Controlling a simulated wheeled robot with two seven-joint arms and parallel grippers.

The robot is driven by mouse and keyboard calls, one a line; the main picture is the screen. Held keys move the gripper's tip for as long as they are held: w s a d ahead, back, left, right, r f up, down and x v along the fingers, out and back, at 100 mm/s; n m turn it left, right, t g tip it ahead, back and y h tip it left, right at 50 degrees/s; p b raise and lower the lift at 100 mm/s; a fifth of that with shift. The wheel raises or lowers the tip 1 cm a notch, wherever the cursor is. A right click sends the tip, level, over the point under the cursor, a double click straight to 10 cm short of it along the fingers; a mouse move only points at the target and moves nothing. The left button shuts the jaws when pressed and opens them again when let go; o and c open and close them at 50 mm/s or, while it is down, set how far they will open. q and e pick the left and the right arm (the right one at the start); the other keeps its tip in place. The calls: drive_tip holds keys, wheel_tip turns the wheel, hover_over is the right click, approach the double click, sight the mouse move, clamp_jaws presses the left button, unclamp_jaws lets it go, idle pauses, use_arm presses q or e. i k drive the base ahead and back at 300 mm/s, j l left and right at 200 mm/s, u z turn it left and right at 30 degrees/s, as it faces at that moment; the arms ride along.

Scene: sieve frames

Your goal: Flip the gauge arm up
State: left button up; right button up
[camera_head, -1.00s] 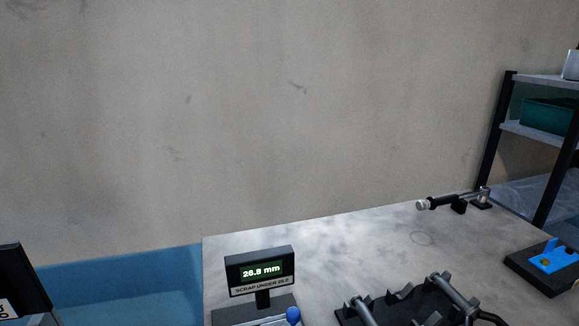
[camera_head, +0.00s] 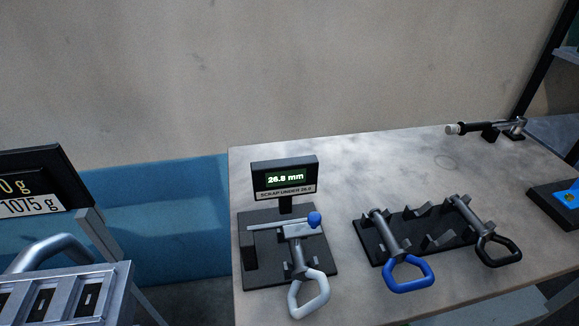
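The gauge (camera_head: 262,270) stands at the left end of the grey table, with a black base plate and a display (camera_head: 285,178) reading 26.8 mm above a "SCRAP UNDER" label. Its gauge arm (camera_head: 268,228) looks like the light metal bar lying low across the base, with a blue knob (camera_head: 314,219) at its right end. A part with a grey shaft and white loop handle (camera_head: 309,296) lies at the gauge, its shaft reaching the bar; contact is unclear. Neither of my grippers shows in the view.
A black rack (camera_head: 411,222) right of the gauge holds a blue-handled part (camera_head: 409,275) and a black-handled part (camera_head: 498,250). A clamp-like tool (camera_head: 488,127) lies at the back right. A scale display (camera_head: 38,183) and metal tray (camera_head: 62,296) stand left, across a gap.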

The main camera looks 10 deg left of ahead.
sight(295, 229)
drive_tip(key=i+l+u, duration=0.2)
drive_tip(key=l+u, duration=0.2)
drive_tip(key=l, duration=0.65)
drive_tip(key=l+u, duration=0.45)
drive_tip(key=l, duration=0.6)
drive_tip(key=k+l+u, duration=0.1)
drive_tip(key=l+u, duration=0.3)
drive_tip(key=l, duration=0.7)
